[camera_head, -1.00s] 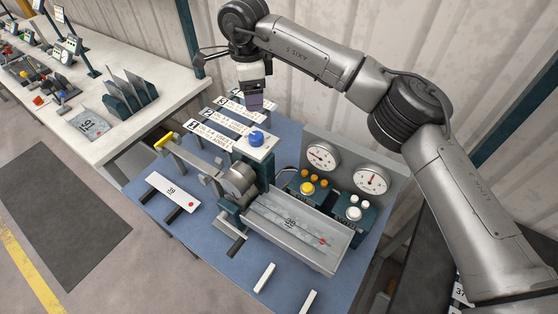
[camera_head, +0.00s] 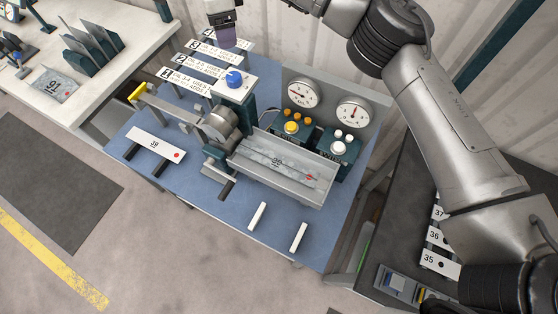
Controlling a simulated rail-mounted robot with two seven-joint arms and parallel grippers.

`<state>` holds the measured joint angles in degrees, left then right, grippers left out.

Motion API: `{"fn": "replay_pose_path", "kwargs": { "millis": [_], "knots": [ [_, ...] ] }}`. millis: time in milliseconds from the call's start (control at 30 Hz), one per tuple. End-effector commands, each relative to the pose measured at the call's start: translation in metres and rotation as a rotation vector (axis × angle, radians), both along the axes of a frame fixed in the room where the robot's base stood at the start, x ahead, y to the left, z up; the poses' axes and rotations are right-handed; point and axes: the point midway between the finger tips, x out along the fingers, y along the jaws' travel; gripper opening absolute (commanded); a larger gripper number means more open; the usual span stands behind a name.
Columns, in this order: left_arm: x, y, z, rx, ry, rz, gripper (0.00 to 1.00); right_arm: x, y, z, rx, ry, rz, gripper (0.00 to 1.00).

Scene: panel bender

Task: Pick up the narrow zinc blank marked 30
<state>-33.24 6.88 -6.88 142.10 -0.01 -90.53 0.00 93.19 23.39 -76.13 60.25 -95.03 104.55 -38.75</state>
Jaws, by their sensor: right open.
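No blank in view reads clearly as 30. A narrow grey metal blank (camera_head: 262,157) with a red dot lies in the grey trough of the bending machine; its small number is hard to read. A white strip (camera_head: 155,145) that seems marked 38 or 39, also with a red dot, rests on two dark bars at the left of the blue table. My right gripper (camera_head: 228,38) is at the top edge, partly cut off, open, above the numbered white label plates and apart from both pieces. My left gripper is out of view.
Two dials (camera_head: 302,93), coloured buttons and a blue knob (camera_head: 235,78) stand on the blue table (camera_head: 190,195). Two small white bars lie at its front. At right, plates marked 35 (camera_head: 440,262), 36 and 37 lie on a dark bench. Grey floor is free at left.

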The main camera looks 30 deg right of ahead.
Motion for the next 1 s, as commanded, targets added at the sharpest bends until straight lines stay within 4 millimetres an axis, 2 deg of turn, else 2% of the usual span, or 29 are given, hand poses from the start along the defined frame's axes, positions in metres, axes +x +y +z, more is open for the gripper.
{"fn": "replay_pose_path", "kwargs": {
  "millis": [367,733,1000],
  "knots": [
    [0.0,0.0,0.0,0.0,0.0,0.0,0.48,0.0,0.0,0.0,0.0,0.0,0.0,0.69],
    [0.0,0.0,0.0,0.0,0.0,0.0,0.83,0.0,0.0,0.0,0.0,0.0,0.0,0.69],
    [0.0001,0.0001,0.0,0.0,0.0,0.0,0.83,0.0,-0.0001,0.0001,0.0,0.0,0.0,0.69]
  ]
}}
